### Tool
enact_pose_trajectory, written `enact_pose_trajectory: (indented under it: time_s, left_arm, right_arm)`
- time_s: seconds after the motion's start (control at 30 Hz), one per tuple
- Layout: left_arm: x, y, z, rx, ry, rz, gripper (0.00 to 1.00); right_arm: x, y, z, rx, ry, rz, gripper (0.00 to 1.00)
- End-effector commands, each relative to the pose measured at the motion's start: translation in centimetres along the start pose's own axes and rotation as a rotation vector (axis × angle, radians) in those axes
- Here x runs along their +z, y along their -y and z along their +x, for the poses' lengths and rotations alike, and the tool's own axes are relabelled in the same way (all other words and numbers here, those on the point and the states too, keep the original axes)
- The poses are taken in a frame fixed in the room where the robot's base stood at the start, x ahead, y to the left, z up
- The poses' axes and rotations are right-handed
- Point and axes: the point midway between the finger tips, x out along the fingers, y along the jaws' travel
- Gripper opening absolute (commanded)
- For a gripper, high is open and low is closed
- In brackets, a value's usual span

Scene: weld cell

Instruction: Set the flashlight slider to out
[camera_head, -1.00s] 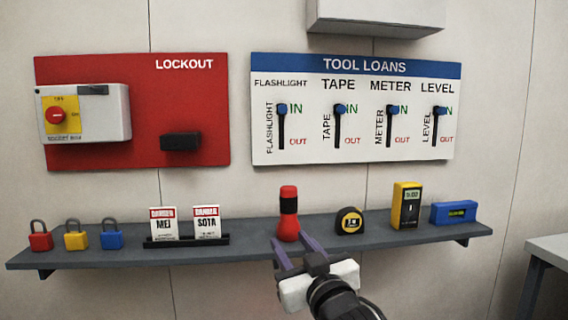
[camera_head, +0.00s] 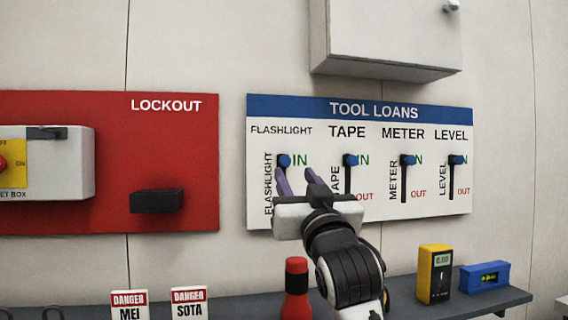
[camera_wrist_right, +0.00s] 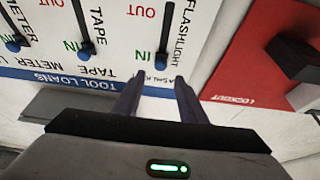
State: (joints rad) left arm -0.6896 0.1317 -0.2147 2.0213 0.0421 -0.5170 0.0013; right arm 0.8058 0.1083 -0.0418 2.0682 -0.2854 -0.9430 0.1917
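The flashlight slider is a blue knob (camera_head: 284,160) at the top of its black slot, beside the green IN, on the TOOL LOANS board (camera_head: 420,206). The slider knob also shows in the right wrist view (camera_wrist_right: 161,62), where the picture is upside down. The red OUT below it is hidden by my gripper in the head view. My right gripper (camera_head: 296,175) is open, with its two purple fingers apart and empty. In the right wrist view its fingertips (camera_wrist_right: 160,80) point at the board, one either side of the knob's line, seemingly short of the knob. My left gripper is not in view.
The tape (camera_head: 349,160), meter (camera_head: 407,160) and level (camera_head: 455,160) knobs all stand at IN. The red lockout board (camera_head: 180,150) is left. Below, a shelf (camera_head: 400,300) holds the red flashlight (camera_head: 297,285) and other tools. A grey cabinet (camera_head: 385,40) hangs above.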

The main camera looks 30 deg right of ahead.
Motion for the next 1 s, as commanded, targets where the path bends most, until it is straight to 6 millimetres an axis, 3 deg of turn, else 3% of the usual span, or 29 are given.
enact_pose_trajectory:
  time_s: [0.2,0.4,0.8,1.0]
  left_arm:
    - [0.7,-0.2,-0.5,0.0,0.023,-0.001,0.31]
    - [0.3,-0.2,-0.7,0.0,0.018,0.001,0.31]
    - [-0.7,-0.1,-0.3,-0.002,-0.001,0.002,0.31]
    - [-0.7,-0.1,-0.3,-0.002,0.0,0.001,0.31]
  right_arm:
    - [-0.1,0.0,4.4,0.0,0.001,-0.002,0.38]
    - [0.0,0.0,6.8,-0.001,0.001,-0.001,0.38]
    - [0.0,0.1,7.5,-0.002,0.0,-0.001,0.38]
    - [0.1,0.0,7.5,-0.001,0.001,-0.001,0.04]
